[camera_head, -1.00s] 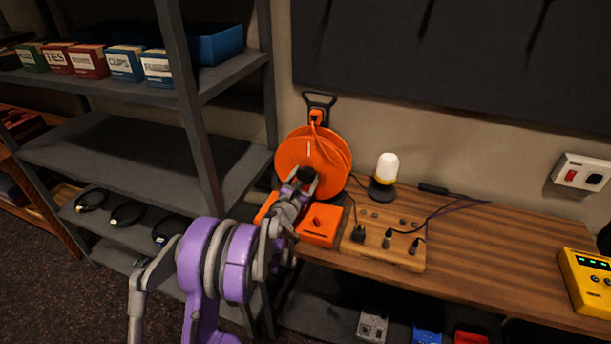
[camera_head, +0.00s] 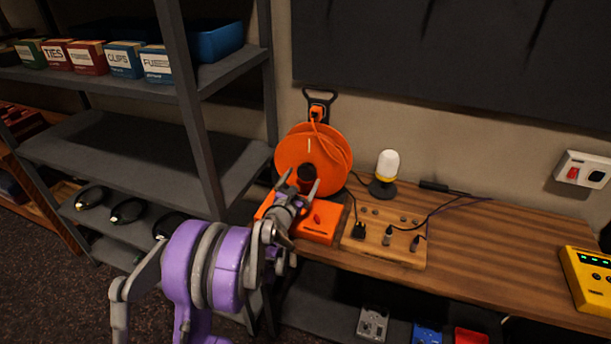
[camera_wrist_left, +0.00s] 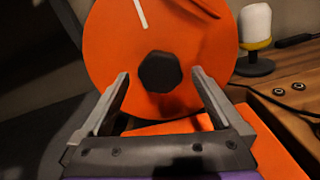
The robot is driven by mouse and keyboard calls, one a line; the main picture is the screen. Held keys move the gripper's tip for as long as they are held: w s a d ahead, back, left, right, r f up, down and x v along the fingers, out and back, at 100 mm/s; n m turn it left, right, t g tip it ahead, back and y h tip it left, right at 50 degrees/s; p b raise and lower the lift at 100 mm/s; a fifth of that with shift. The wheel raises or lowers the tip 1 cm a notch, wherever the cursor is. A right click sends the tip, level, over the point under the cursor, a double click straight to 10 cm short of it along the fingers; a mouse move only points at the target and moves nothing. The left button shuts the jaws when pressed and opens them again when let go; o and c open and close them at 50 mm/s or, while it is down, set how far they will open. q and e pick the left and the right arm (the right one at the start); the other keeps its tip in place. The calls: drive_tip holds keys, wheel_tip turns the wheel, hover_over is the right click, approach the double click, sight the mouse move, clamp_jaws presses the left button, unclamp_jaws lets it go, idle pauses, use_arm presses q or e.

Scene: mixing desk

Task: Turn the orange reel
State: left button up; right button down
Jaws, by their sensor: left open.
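The orange reel (camera_head: 322,150) stands upright on an orange base at the left end of the wooden bench. It has a white mark near its top and a dark hub knob (camera_wrist_left: 159,72) at its centre, also seen in the head view (camera_head: 306,174). My left gripper (camera_head: 299,187) is open in front of the reel. In the left wrist view its fingers (camera_wrist_left: 163,76) are spread to either side of the knob, apart from it, with nothing between them but the view of the knob. My right gripper is not in view.
A wooden board with plugs (camera_head: 385,240) and a white lamp (camera_head: 386,168) are right of the reel. A yellow device (camera_head: 588,280) sits at the bench's right. Grey shelving (camera_head: 196,120) stands close on the left. The bench's right middle is clear.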

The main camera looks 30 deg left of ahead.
use_arm(q)
drive_tip(key=v, duration=0.7)
drive_tip(key=shift+s+b, duration=0.15)
drive_tip(key=shift+b, duration=0.3)
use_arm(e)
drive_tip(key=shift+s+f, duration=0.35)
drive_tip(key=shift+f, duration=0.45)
use_arm(q)
drive_tip(key=s+d+f+m+g+h, duration=0.1)
drive_tip(key=s+d+m+g, duration=0.3)
drive_tip(key=s+d+m, duration=0.4)
drive_tip(key=s+d+f+m+g+h, duration=0.2)
drive_tip(key=s+d+m, duration=0.6)
drive_tip(key=m, duration=0.8)
drive_tip(key=s+d+f+m+g+h, duration=0.1)
drive_tip(key=s+d+f+m+g, duration=0.3)
drive_tip(key=s+m, duration=0.7)
drive_tip(key=d+m+g, duration=0.1)
drive_tip(key=d+g, duration=0.1)
drive_tip(key=d, duration=0.2)
drive_tip(key=shift+s+f, duration=0.15)
drive_tip(key=shift+s, duration=0.05)
